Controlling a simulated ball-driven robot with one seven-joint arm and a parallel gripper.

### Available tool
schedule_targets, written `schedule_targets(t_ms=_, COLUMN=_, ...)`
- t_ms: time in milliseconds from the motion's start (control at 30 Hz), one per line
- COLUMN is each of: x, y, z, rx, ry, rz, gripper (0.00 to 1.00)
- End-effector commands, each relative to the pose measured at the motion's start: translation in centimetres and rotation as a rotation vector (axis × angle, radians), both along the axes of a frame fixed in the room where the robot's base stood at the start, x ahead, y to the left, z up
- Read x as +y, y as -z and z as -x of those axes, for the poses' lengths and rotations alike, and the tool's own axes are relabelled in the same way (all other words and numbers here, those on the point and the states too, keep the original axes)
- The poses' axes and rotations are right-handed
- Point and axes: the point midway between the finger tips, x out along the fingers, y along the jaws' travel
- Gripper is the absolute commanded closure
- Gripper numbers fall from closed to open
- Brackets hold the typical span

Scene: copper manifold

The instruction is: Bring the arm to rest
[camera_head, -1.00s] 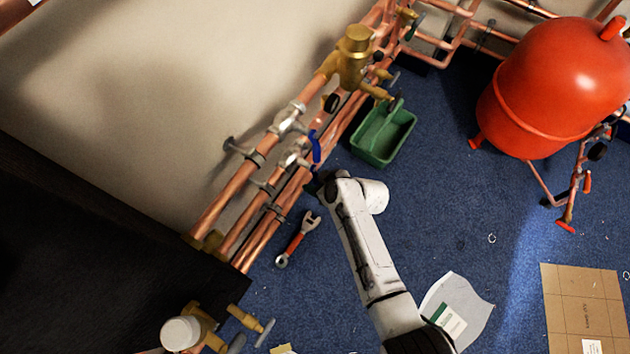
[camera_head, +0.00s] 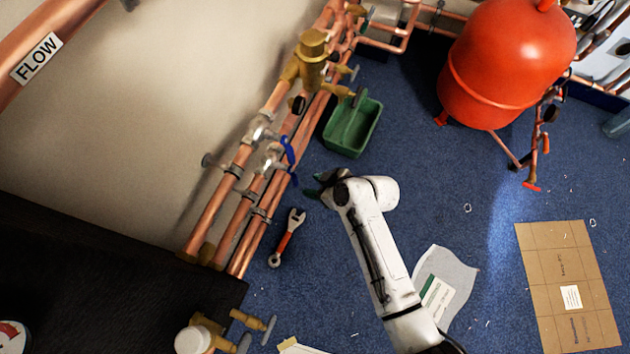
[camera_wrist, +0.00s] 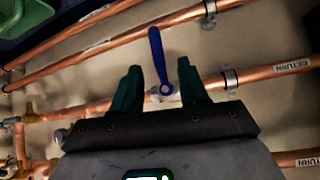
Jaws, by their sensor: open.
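My white arm reaches up from the bottom of the head view. My gripper (camera_head: 318,183) is at its end, close to the copper pipes (camera_head: 236,205) on the wall. In the wrist view my gripper (camera_wrist: 160,92) shows two dark green fingers, wide apart, with nothing held between them. A blue lever handle (camera_wrist: 158,60) on a pipe valve appears between and beyond the fingertips. The same blue lever (camera_head: 288,152) is just up and left of my gripper in the head view. Whether a finger touches it cannot be told.
A green tote (camera_head: 352,126) stands on the blue carpet beyond my gripper. A red-handled wrench (camera_head: 287,238) lies below the pipes. A red tank (camera_head: 508,62) stands at the upper right. A paper sheet (camera_head: 458,275) and cardboard (camera_head: 568,285) lie right of my arm.

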Motion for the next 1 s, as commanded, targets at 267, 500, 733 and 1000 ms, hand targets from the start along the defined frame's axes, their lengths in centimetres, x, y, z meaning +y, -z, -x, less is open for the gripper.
schedule_targets(t_ms=267, x=0.0, y=0.0, z=0.0, rx=0.0, ry=0.0, rz=0.0, gripper=0.56)
schedule_targets(t_ms=500, x=-3.4, y=-0.5, z=1.9, rx=0.07, ry=0.067, rz=0.035, gripper=0.56)
schedule_targets(t_ms=733, x=-14.7, y=-3.6, z=9.6, rx=0.308, ry=0.371, rz=0.185, gripper=0.56)
schedule_targets(t_ms=1000, x=-24.5, y=-9.0, z=18.8, rx=0.509, ry=0.775, rz=0.332, gripper=0.56)
